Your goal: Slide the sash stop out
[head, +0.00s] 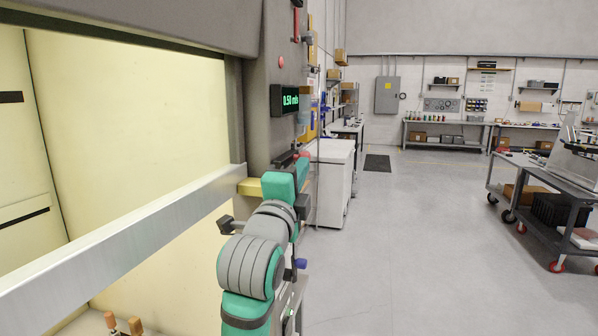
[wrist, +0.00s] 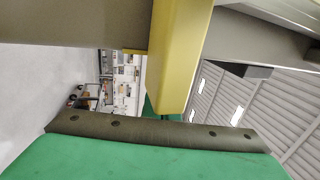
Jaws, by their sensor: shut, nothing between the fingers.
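The yellow sash stop (head: 249,187) is a small block at the right post of the hood, level with the right end of the silver sash bar (head: 130,230). In the wrist view it is a long yellow block (wrist: 178,55) close in front of the camera. My gripper (head: 279,187) is at the right of the stop, its fingers mostly hidden by my own arm. In the wrist view a green part of my gripper (wrist: 152,107) shows by the stop's lower end. It is shut and empty; I cannot tell whether it touches the stop.
The grey post (head: 262,110) carries a display (head: 289,101) reading about 0.50 m/s. A white cabinet (head: 333,182) stands behind my arm. A cart (head: 560,205) stands at the right. The floor between is clear.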

